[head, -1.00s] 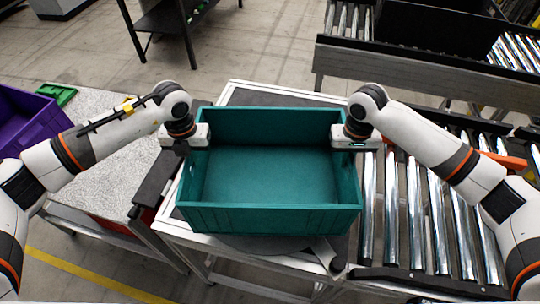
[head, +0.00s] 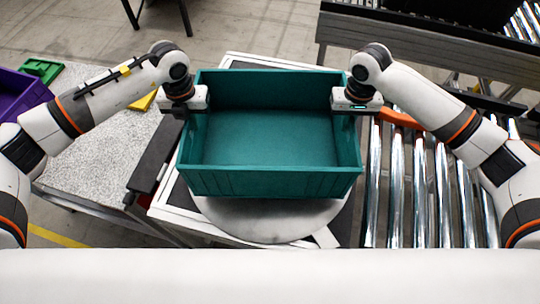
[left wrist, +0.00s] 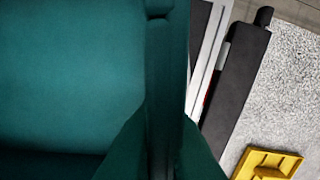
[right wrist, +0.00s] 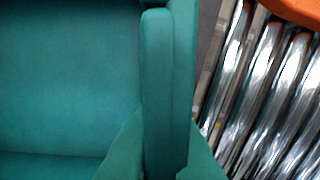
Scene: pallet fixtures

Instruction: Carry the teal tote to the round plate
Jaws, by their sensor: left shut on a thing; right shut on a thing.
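The teal tote (head: 270,183) is an empty, open-topped box, roughly level over the round plate (head: 270,222). The plate is a grey disc whose front part shows below the tote's front wall; the tote hides the rest. I cannot tell whether the tote touches it. My left gripper (head: 190,104) is shut on the tote's left wall, and my right gripper (head: 350,104) is shut on its right wall. The tote's wall also fills the middle of the left wrist view (left wrist: 165,90) and the right wrist view (right wrist: 165,90).
A roller conveyor (head: 410,190) runs close along the right, with an orange part (head: 400,118) by it. On the left are a speckled table (head: 95,150), a purple bin (head: 20,95), a green piece (head: 42,70) and a yellow piece (left wrist: 265,163). Another conveyor (head: 420,50) stands behind.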

